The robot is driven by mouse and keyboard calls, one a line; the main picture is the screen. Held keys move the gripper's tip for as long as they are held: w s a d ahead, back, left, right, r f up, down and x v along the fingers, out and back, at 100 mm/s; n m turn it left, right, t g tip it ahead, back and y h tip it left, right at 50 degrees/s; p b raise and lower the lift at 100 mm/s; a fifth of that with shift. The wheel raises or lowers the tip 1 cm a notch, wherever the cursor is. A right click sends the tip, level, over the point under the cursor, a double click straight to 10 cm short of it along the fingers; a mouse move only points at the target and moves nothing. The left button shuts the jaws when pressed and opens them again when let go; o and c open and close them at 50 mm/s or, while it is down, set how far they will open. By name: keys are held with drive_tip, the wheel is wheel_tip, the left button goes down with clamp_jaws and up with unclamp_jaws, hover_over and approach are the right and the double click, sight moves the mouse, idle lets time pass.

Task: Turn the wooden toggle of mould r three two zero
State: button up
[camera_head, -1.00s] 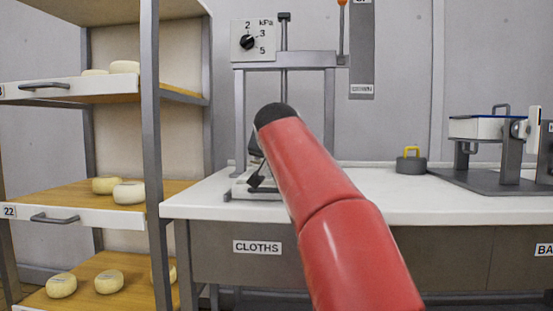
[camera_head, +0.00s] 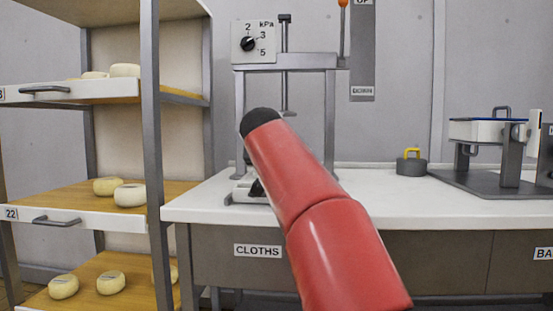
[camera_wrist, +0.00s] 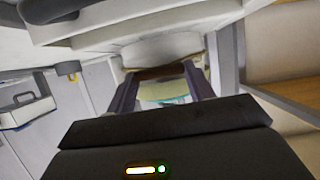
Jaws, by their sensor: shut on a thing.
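In the wrist view my gripper (camera_wrist: 162,84) has its two dark fingers on either side of a brown wooden toggle (camera_wrist: 160,72), and they are shut on it. A pale round mould (camera_wrist: 163,48) lies just beyond the fingertips. No mould number can be read. In the head view my red arm hides most of the gripper and the toggle. Only part of a white and grey piece (camera_head: 243,190) shows under the press frame (camera_head: 240,120), beside my arm.
A cheese rack (camera_head: 151,150) with several cheeses stands close on the left. The white bench (camera_head: 390,205) is clear right of my arm up to a grey weight with a yellow handle (camera_head: 411,166). A grey stand with a tray (camera_head: 485,130) is farther right.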

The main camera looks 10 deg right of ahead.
drive_tip(key=o, duration=1)
drive_tip(key=v, duration=0.7)
drive_tip(key=shift+s+a+r+b, duration=0.1)
drive_tip(key=shift+s+a+b, duration=0.05)
drive_tip(key=shift+s+b, duration=0.2)
drive_tip(key=s+f+n+g+y+p, duration=0.1)
drive_tip(key=s+f+g+p, duration=0.1)
drive_tip(key=s+f, duration=0.8)
drive_tip(key=s+d+f+n+g+y+p, duration=0.1)
drive_tip(key=s+f+g+p, duration=0.1)
drive_tip(key=s+f, duration=0.8)
drive_tip(key=s+d+f+n+g+y+p, duration=0.1)
drive_tip(key=s+f+g+y+p, duration=0.1)
drive_tip(key=s+f, duration=0.8)
drive_tip(key=shift+s+d+f+g+p, duration=0.15)
drive_tip(key=shift+s+g+p, duration=0.4)
drive_tip(key=shift+p, duration=0.65)
